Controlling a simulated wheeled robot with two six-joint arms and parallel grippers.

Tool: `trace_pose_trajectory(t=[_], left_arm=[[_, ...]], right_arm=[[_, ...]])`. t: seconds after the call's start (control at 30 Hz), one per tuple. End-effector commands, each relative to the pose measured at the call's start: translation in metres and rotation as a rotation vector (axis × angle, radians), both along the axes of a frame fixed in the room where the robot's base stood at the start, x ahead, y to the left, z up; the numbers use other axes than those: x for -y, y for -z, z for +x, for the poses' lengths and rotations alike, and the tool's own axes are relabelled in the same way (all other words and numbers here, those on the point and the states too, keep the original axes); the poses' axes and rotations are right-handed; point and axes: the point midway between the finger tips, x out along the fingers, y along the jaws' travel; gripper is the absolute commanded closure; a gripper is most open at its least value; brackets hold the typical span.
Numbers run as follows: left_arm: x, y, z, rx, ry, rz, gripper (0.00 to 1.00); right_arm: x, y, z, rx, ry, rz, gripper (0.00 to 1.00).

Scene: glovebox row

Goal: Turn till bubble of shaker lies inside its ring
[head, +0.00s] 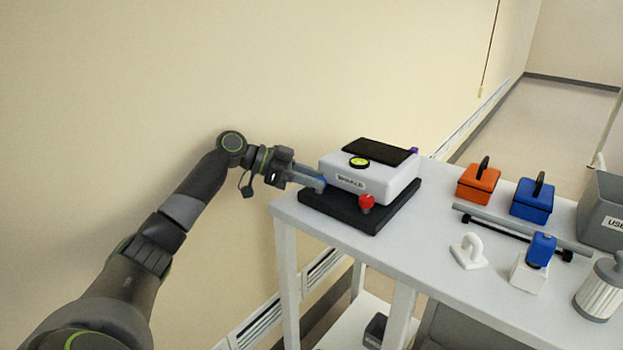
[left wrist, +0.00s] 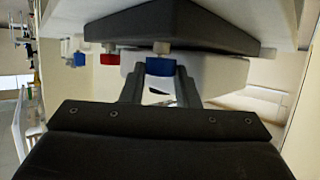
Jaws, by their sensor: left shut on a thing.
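The shaker (head: 368,176) is a white box with a black top plate, standing on a black base (head: 340,213) at the table's left end. A round yellow-green bubble level (head: 359,162) with a dark rim sits on its top; the bubble is too small to place against the ring. A red knob (head: 366,202) is at the front corner and a purple knob (head: 414,151) at the back. My left gripper (head: 319,183) is shut on the blue knob (left wrist: 160,67) at the left corner. The red knob also shows in the left wrist view (left wrist: 110,58). My right gripper is out of view.
On the white table (head: 425,240) to the right are an orange case (head: 478,185), a blue case (head: 532,204), a grey bar, a white hook (head: 468,252), a blue-topped white block (head: 530,275), a metal canister (head: 600,290) and a grey bin (head: 603,210). A wall runs behind.

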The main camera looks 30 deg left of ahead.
Motion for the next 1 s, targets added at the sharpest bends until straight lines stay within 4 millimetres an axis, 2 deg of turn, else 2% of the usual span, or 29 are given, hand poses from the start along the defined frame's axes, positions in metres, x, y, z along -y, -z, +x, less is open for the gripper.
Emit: trace_pose_trajectory(t=[0.03,0.07,0.23,0.73,0.87,1.0], left_arm=[[0.000,0.001,0.000,-0.002,0.000,0.001,0.95],[0.000,0.001,0.000,-0.002,0.000,0.001,0.71],[0.000,0.001,0.000,-0.001,0.000,0.000,0.50],[-0.001,-0.002,0.001,0.003,-0.013,0.001,0.50],[0.000,-0.004,0.000,0.002,-0.050,0.003,0.50],[0.001,-0.006,-0.002,0.000,-0.130,0.004,0.50]], right_arm=[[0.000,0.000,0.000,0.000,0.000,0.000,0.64],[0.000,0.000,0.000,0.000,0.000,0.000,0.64],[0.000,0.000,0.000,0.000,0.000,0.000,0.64],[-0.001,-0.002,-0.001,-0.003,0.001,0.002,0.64],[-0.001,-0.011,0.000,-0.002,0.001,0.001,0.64],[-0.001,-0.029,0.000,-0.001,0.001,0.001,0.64]])
